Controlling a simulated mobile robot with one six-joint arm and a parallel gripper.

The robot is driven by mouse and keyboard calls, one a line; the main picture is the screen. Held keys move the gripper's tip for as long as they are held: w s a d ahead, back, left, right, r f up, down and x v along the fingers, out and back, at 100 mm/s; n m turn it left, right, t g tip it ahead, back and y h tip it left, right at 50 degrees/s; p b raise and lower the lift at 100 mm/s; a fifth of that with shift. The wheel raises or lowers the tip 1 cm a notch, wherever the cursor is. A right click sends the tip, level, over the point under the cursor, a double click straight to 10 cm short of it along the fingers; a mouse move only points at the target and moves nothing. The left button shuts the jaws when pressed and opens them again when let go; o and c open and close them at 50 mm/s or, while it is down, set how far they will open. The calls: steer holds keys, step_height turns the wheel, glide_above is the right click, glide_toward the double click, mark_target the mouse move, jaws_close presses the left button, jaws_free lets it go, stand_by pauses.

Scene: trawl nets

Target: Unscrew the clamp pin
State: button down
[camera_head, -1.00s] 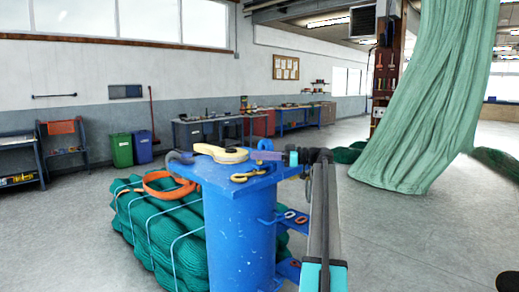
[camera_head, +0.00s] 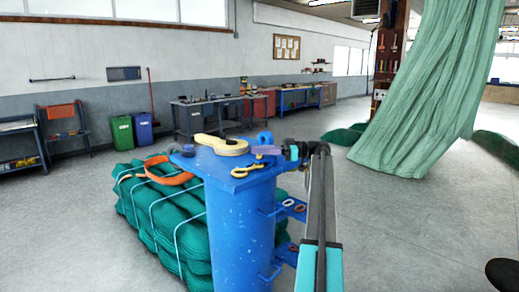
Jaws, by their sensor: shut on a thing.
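A blue post (camera_head: 238,232) stands in the middle of the camera_head view, with a flat top plate. My gripper (camera_head: 268,151) reaches in from the right over the plate's right side. Its purple jaws are shut at the foot of a small blue eye-shaped piece (camera_head: 265,138), which looks like the head of the clamp pin. The jaws hide most of what they grip. A yellow shackle (camera_head: 247,170) lies at the plate's front edge, and a large yellow hook (camera_head: 221,145) lies behind it to the left.
A strapped bundle of green net (camera_head: 165,215) with an orange strap (camera_head: 163,172) lies left of the post. Small rings sit on a blue side bracket (camera_head: 293,209). A green net (camera_head: 415,110) hangs at right. Open floor (camera_head: 400,240) lies to the right.

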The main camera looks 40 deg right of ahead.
steer(key=shift+a+f, duration=0.1)
steer(key=shift+f, duration=0.15)
steer(key=c, duration=1.9)
jaws_free()
steer(key=shift+o, duration=0.2)
steer(key=shift+r, duration=0.1)
steer(key=shift+r, duration=0.1)
steer(key=shift+s, duration=0.1)
steer(key=p+v, duration=0.2)
steer(key=p, duration=0.1)
steer(key=shift+d+r, duration=0.15)
steer(key=shift+d, duration=0.1)
steer(key=p+v, duration=0.2)
steer(key=p, duration=0.2)
steer(key=shift+s+d, duration=0.1)
steer(key=shift+s, duration=0.15)
steer(key=shift+s+d+p, duration=0.1)
steer(key=shift+d+p, duration=0.05)
steer(key=shift+p, duration=0.7)
steer(key=p+v, duration=0.1)
steer(key=p, duration=0.5)
steer(key=shift+s+d, duration=0.2)
steer(key=shift+s, duration=0.05)
